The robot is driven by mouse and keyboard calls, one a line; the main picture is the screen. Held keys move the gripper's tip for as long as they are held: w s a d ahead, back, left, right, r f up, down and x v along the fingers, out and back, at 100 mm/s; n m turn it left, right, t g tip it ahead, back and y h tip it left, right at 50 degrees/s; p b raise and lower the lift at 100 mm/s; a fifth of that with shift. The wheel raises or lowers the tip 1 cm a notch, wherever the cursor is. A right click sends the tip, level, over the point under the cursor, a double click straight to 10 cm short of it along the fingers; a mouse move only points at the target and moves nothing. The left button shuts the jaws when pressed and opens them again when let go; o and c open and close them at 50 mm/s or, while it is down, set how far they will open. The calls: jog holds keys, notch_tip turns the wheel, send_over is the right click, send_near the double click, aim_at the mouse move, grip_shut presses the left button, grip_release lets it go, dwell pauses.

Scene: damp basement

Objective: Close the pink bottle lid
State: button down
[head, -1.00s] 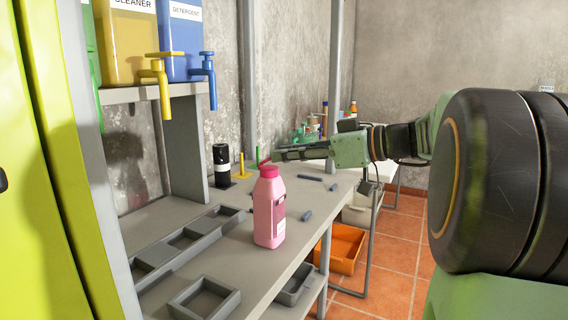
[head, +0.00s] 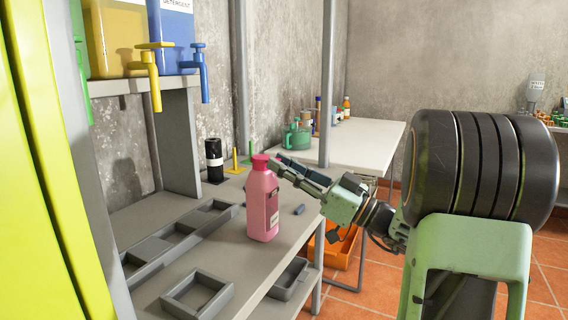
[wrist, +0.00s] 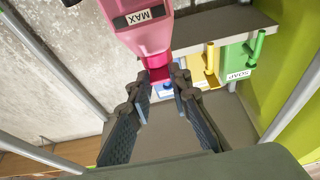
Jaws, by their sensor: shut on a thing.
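The pink bottle (head: 262,207) stands upright on the grey workbench. Its darker pink lid (head: 260,161) sits at the top of the neck, with no raised flap visible in the head view. My gripper (head: 273,168) reaches in from the right, with its fingertips at the lid. In the wrist view the bottle (wrist: 142,28) appears inverted, and my gripper (wrist: 159,84) has its two fingers on either side of the lid (wrist: 157,72). The fingers are shut on the lid and partly hide it.
Grey trays (head: 197,294) lie left and in front of the bottle. A black bottle (head: 214,160) and a yellow peg (head: 235,161) stand behind it. A shelf (head: 128,87) holds dispensers with taps. An orange crate (head: 338,246) is below the bench.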

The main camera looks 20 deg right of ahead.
jog(key=c, duration=1.8)
grip_release()
jog(key=shift+o, duration=0.2)
jog(key=v, duration=1.2)
jog(key=shift+a+f, duration=0.1)
